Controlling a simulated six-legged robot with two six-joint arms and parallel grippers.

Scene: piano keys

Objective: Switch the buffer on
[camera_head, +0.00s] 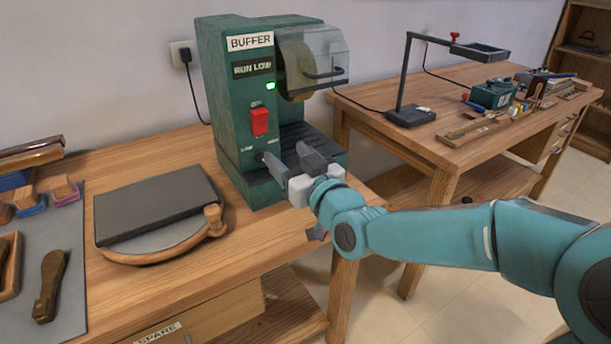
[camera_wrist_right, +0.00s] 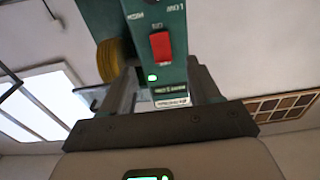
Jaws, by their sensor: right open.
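The buffer (camera_head: 222,95) is a green machine at the back of the wooden bench, with a pale wheel (camera_head: 296,68) under a clear guard. Its front has a sign reading "RUN LOW", a lit green lamp (camera_head: 271,86) and a red switch (camera_head: 259,121). Small "LOW" and "HIGH" markings are below. My right gripper (camera_head: 289,158) is open and empty, below and in front of the switch, apart from it. In the right wrist view the red switch (camera_wrist_right: 161,45) and green lamp (camera_wrist_right: 152,78) show beyond the two fingers. My left gripper is not in view.
A dark slab on a round wooden-rimmed board (camera_head: 146,258) lies left of the buffer. A grey mat (camera_head: 72,300) with brushes and blocks is at far left. A second bench with a lamp (camera_head: 410,116) and tools stands at right.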

